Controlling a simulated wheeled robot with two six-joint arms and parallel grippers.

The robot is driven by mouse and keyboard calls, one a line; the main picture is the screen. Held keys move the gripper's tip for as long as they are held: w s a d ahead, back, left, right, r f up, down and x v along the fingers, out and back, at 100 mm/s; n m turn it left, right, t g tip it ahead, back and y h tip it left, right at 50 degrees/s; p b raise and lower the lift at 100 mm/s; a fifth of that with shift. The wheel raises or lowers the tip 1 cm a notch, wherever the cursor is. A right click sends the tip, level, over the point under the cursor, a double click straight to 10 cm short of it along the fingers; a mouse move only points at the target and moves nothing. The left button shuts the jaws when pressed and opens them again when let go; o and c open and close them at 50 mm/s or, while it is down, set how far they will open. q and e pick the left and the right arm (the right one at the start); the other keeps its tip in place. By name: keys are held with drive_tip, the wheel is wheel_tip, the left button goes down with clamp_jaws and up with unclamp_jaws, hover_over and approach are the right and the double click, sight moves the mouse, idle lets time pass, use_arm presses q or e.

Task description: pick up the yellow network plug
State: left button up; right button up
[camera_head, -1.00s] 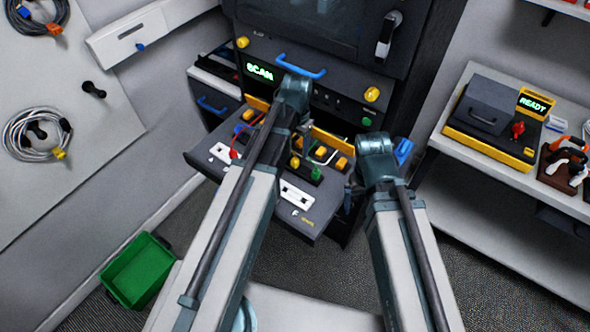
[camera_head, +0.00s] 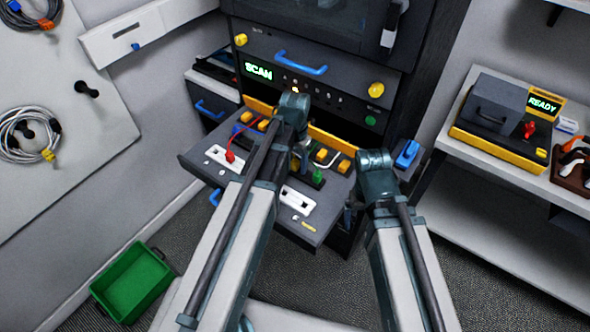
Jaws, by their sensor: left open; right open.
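Small yellow parts that may be the yellow network plug show in two places. One (camera_head: 308,227) lies near the front edge of the pulled-out grey drawer tray (camera_head: 262,192). The other (camera_head: 48,155) is the yellow end of a grey coiled cable hung on the left wall board. I cannot tell which is the network plug. My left gripper (camera_head: 301,165) is over the tray, mostly hidden behind my own arm, and seems to hold nothing. My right gripper (camera_head: 349,216) is by the tray's right edge, small and dark, with nothing visible in it.
A red plug and cable (camera_head: 231,156), a green plug (camera_head: 318,176) and several orange connectors are on the tray. A black cabinet with a SCAN display (camera_head: 259,71) stands behind. A green bin (camera_head: 133,284) is on the floor at left. A shelf (camera_head: 500,190) stands at right.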

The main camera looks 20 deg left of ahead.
use_arm(q)
drive_tip(key=shift+r, duration=0.1)
use_arm(e)
drive_tip(key=shift+r, duration=0.1)
use_arm(q)
clamp_jaws()
idle(0.3)
